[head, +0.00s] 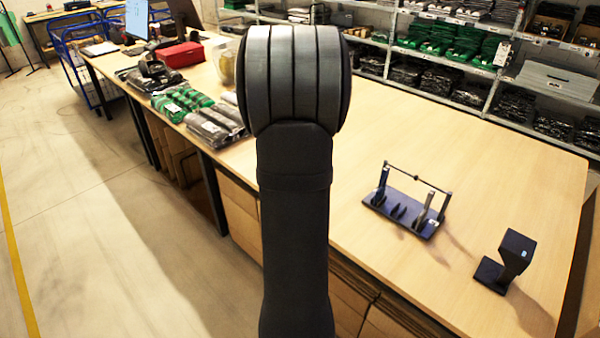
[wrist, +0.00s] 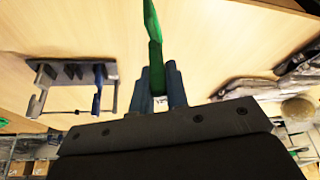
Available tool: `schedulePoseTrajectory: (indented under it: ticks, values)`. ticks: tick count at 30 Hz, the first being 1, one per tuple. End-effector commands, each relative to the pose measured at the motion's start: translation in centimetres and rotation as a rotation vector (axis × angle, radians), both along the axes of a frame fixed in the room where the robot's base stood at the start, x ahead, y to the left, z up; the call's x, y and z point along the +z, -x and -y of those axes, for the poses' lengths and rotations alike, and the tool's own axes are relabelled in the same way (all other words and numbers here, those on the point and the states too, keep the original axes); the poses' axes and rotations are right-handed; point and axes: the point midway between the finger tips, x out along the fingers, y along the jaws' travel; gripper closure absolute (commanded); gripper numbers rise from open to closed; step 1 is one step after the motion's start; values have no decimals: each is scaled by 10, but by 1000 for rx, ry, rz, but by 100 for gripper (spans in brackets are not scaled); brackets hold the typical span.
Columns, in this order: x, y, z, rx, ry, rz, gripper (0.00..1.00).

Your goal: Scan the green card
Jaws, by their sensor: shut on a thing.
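My gripper (wrist: 161,78) shows in the wrist view with its two blue-grey fingers shut on the green card (wrist: 152,30). The card sticks out past the fingertips, seen nearly edge-on, over the wooden table. In the head view my own arm hides the gripper and the card. I cannot make out the scanner in the wrist view.
A dark rack with upright posts and a crossbar (head: 405,215) stands left of the scanner; it also shows in the wrist view (wrist: 72,72). Bagged green and grey garments (head: 190,108) and a red case (head: 180,54) lie at the table's far left. Stocked shelves (head: 430,60) line the back.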

Motion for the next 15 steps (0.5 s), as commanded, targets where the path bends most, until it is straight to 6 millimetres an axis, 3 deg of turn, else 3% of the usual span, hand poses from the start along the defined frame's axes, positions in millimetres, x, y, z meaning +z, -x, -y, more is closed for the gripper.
schedulePoseTrajectory:
  ticks: [8,11,15]
  values:
    - [-1,1,66,-178,1,2,100]
    - [-1,6,101,-275,1,0,100]
    - [-3,19,165,-452,0,1,100]
